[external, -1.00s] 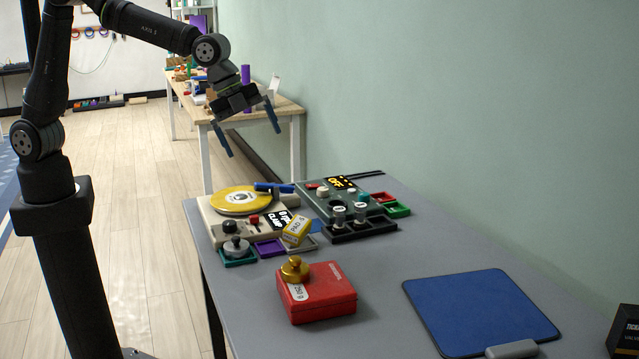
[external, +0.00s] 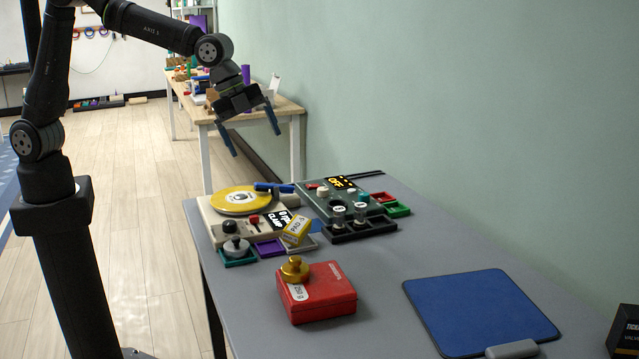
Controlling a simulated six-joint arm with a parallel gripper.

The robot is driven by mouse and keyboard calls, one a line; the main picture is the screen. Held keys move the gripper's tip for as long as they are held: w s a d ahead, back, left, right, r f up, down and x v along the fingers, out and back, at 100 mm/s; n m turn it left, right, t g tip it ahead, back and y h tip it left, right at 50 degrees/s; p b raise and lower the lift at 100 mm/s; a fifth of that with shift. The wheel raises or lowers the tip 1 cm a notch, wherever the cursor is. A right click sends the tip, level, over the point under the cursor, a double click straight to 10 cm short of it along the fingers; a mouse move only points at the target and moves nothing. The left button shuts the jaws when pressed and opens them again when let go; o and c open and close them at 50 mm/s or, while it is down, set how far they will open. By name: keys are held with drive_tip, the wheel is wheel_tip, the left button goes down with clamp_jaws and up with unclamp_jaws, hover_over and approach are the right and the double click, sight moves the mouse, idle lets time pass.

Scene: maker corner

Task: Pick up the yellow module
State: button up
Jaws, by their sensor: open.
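A small yellow block with a white label (external: 296,231), which looks like the yellow module, sits tilted at the front right corner of the turntable-like device, over a small grey tray. My gripper (external: 254,144) is open and empty, its two blue fingers pointing down. It hangs in the air well above the table, up and to the left of the yellow block in the picture. Nothing is between the fingers.
The device (external: 212,219) carries a yellow disc (external: 240,200). A dark control box (external: 318,205) and several coloured trays stand beside it. A red box (external: 322,304) with a brass weight (external: 294,269) is in front. A blue mat (external: 478,308) lies right.

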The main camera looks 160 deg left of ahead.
drive_tip(key=w+a+f+n+g+h, duration=0.2)
drive_tip(key=w+a+f+n+g, duration=0.1)
drive_tip(key=w+a+f+n, duration=0.3)
drive_tip(key=n, duration=0.2)
approach(296, 224)
drive_tip(key=shift+g, duration=0.4)
drive_tip(key=x, duration=0.5)
drive_tip(key=shift+w+d, duration=0.15)
drive_tip(key=shift+w, duration=0.1)
drive_tip(key=shift+x, duration=2.85)
drive_tip(key=shift+w, duration=0.15)
drive_tip(key=c, duration=1.2)
drive_tip(key=shift+r, duration=0.15)
